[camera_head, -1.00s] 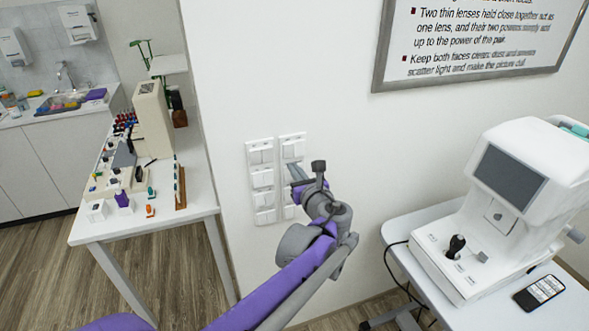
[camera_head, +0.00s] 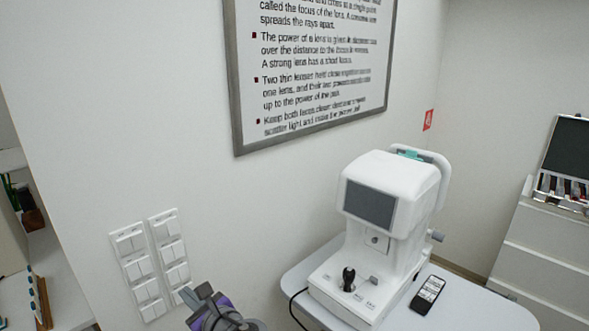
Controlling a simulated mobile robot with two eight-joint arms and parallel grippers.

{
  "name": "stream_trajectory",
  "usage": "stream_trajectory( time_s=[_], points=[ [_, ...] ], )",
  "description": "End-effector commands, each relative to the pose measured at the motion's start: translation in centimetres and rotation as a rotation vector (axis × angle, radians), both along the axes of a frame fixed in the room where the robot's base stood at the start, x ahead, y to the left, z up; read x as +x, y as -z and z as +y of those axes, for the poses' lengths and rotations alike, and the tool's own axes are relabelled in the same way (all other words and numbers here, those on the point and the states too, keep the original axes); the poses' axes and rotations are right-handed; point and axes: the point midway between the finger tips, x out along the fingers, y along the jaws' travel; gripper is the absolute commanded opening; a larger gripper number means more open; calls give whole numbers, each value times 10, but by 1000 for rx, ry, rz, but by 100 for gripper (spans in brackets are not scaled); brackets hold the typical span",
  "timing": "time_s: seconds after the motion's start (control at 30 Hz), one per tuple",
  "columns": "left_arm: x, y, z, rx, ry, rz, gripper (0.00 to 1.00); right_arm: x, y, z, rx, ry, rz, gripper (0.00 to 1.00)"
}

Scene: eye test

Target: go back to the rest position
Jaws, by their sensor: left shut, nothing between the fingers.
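My left gripper (camera_head: 191,295) shows at the bottom of the head view, left of the middle. Its grey fingers are shut and empty, and its purple and grey wrist runs off the bottom edge. It appears in front of the lower part of two white wall switch panels (camera_head: 149,262). I cannot tell whether it touches them. My right gripper is not in view.
A white eye-test machine (camera_head: 385,215) with a joystick stands on a light table (camera_head: 463,308) at the right. A black handset (camera_head: 428,294) lies beside it. A framed text board (camera_head: 310,75) hangs above. White drawers (camera_head: 545,245) stand far right.

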Motion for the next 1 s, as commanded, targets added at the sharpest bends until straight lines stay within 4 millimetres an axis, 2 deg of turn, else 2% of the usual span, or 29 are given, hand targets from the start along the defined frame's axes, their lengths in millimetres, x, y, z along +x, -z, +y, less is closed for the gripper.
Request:
stream_trajectory(
  time_s=[0.1,0.2,0.27,0.4,0.5,0.6,0.7,1.0],
  points=[
    [-46,35,12,-376,-141,-129,0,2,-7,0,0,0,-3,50],
    [-89,72,7,-748,-328,-271,0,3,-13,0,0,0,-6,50],
    [-114,91,-2,-963,-464,-359,0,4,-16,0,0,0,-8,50],
    [-161,126,-34,-1403,-813,-551,0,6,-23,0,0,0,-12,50],
    [-183,140,-57,-1630,-1044,-655,0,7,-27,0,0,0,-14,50],
    [-196,147,-74,-1774,-1221,-722,0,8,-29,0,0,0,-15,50],
    [-201,150,-83,-1847,-1322,-757,0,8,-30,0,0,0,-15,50],
    [-202,151,-87,-1871,-1355,-767,0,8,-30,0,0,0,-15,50]
  ],
)
